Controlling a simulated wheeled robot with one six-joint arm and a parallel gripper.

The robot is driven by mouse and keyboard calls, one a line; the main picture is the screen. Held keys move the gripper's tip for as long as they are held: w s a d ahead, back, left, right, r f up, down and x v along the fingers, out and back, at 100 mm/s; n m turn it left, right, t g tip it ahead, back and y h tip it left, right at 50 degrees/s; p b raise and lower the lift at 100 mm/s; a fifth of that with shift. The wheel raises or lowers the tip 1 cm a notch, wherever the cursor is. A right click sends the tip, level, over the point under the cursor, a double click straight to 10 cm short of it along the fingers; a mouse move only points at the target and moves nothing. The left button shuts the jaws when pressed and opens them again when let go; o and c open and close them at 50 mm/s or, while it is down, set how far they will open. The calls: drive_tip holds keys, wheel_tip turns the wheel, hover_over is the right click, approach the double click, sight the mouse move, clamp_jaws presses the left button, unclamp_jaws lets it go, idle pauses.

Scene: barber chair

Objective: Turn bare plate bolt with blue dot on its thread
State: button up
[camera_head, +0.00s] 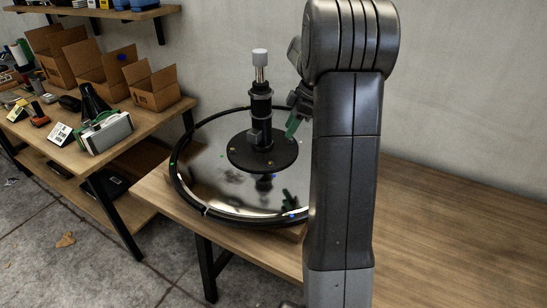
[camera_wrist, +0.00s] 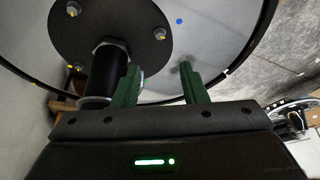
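The chair base is a round mirror-like plate (camera_head: 215,190) with a black rim, lying on a wooden table. A black flange (camera_head: 240,160) with several bolts carries an upright column (camera_head: 260,110). A small blue dot (camera_head: 292,215) shows near the plate's front rim; a blue dot also shows in the wrist view (camera_wrist: 179,22), on the bright plate beyond the flange. I cannot make out a thread under it. My gripper (camera_wrist: 160,82) has green fingers, apart and empty, beside the column. In the head view my gripper (camera_head: 292,126) is right of the column, partly hidden by my arm.
A workbench (camera_head: 150,120) at the left holds cardboard boxes (camera_head: 152,86) and tools. The wooden table (camera_head: 450,230) is clear at the right. The column stands close to my gripper. My arm hides the plate's right part in the head view.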

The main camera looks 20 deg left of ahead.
sight(271, 163)
drive_tip(key=x, duration=1.3)
drive_tip(key=shift+a+f, duration=0.1)
drive_tip(key=shift+f, duration=0.15)
drive_tip(key=shift+c, duration=0.5)
clamp_jaws()
